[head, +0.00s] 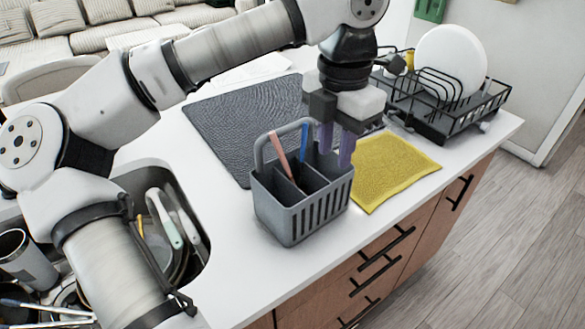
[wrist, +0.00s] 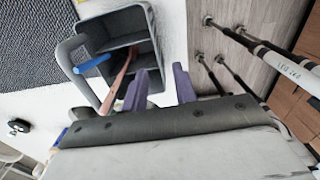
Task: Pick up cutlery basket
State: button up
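The grey cutlery basket (head: 301,206) stands upright on the white counter, with a raised handle and divided compartments. A pink-handled utensil (head: 278,154) and a blue-handled utensil (head: 304,143) stick up from it. My gripper (head: 334,146) points down at the basket's far right side, its purple fingers partly hidden by the basket. In the wrist view, the two fingers (wrist: 160,88) are apart with a gap between them, near the edge of the basket (wrist: 125,22). I cannot tell whether the basket wall lies between them. The blue handle (wrist: 92,64) and pink handle (wrist: 118,80) also show there.
A dark mat (head: 225,115) lies behind the basket and a yellow cloth (head: 397,171) lies to its right. A black dish rack (head: 462,119) with a white plate (head: 450,62) stands at the far right. The sink (head: 189,246) with utensils is at left. The counter's front edge is close.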

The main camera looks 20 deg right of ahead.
jog(key=f+p, duration=0.1)
jog(key=f, duration=0.3)
jog(key=f+p, duration=0.1)
jog(key=f, duration=0.3)
jog(key=a+f+p, duration=0.1)
jog(key=f, duration=0.4)
jog(key=shift+w, duration=0.1)
jog(key=shift+f, duration=0.35)
jog(key=shift+c, duration=0.2)
grip_shut()
